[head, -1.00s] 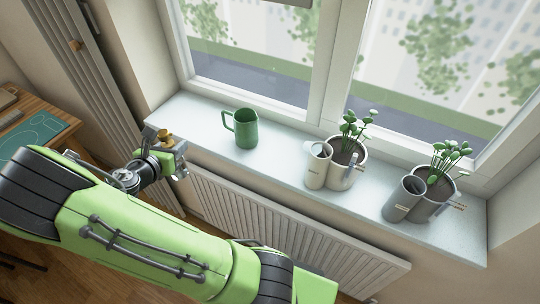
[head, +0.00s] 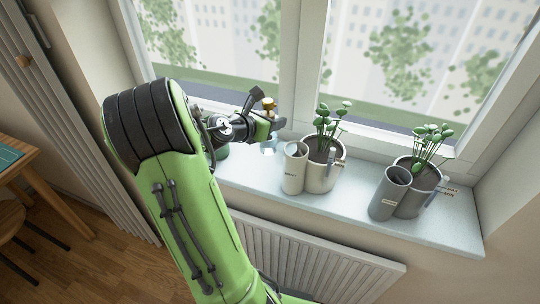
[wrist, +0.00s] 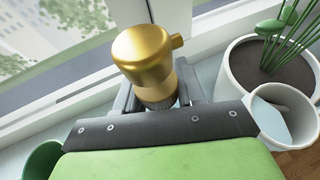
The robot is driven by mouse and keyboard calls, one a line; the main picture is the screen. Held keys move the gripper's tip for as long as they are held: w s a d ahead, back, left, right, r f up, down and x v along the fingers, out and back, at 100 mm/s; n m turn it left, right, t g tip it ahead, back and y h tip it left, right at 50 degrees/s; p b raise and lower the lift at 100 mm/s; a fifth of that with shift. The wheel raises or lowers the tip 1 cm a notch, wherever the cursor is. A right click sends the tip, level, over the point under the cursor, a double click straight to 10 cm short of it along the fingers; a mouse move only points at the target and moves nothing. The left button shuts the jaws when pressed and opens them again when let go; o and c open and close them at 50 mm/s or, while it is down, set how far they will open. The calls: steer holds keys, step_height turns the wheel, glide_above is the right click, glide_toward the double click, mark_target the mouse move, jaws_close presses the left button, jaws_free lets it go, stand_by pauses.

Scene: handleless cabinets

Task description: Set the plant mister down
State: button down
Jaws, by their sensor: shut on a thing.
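The plant mister (head: 268,104) has a gold spray top; a small part of its pale, glassy body shows below my gripper in the head view. In the wrist view the gold top (wrist: 143,55) stands between the jaws. My gripper (head: 271,126) is shut on the mister and holds it roughly upright over the windowsill (head: 250,177), left of the cream planter. The mister's base is mostly hidden, so I cannot tell whether it touches the sill.
The cream double planter (head: 323,177) stands close to the right of my gripper; it also shows in the wrist view (wrist: 237,68). A grey double planter (head: 387,198) stands farther right. The green jug (wrist: 40,160) is close on the left. The window is behind.

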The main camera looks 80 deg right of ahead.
step_height(320, 180, down, 6)
steer(key=shift+b, duration=1)
steer(key=shift+f, duration=0.15)
steer(key=c, duration=0.7)
jaws_free()
steer(key=shift+r, duration=0.25)
steer(key=p+v, duration=0.2)
steer(key=v, duration=1)
steer(key=shift+w+p, duration=0.1)
steer(key=shift+p, duration=0.2)
steer(key=shift+f, duration=0.1)
